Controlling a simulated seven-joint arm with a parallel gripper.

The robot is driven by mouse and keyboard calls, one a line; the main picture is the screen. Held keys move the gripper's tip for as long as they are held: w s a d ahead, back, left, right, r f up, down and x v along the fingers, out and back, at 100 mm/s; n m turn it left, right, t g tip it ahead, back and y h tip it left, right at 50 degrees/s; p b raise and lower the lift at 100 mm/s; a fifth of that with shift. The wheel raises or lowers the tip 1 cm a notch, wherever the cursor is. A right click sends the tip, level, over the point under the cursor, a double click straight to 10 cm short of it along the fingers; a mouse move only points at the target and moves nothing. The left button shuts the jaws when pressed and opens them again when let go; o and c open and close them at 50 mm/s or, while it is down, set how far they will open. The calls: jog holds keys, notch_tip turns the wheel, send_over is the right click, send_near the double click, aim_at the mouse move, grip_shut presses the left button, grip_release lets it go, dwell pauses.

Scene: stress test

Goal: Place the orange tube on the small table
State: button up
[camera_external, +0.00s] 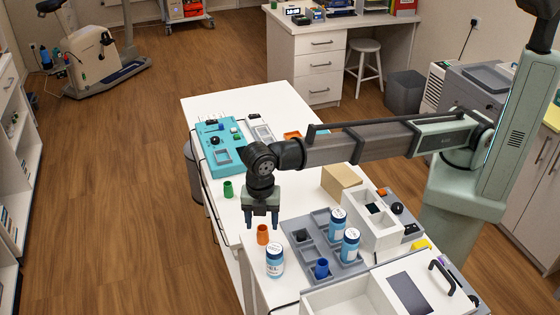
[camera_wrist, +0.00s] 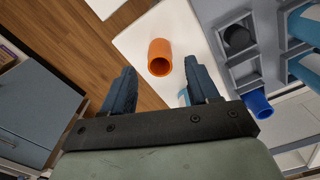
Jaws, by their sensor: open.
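The orange tube (camera_external: 262,234) stands upright on a white tabletop (camera_external: 251,262), near its left edge. In the wrist view the orange tube (camera_wrist: 159,57) shows its open end, with bare white surface (camera_wrist: 135,38) around it. My gripper (camera_external: 262,221) points down just above and behind the tube in the external view. In the wrist view my gripper (camera_wrist: 160,85) has its two dark blue fingers spread, with nothing between them; the tube appears beyond the fingertips, between their lines. I cannot tell for sure which white surface is the small table.
Another bottle (camera_external: 275,261) stands close in front of the orange tube.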

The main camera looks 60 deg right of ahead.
notch_tip(320, 180, up, 7)
dwell(0.3)
jog(key=shift+w, duration=0.1)
dwell(0.4)
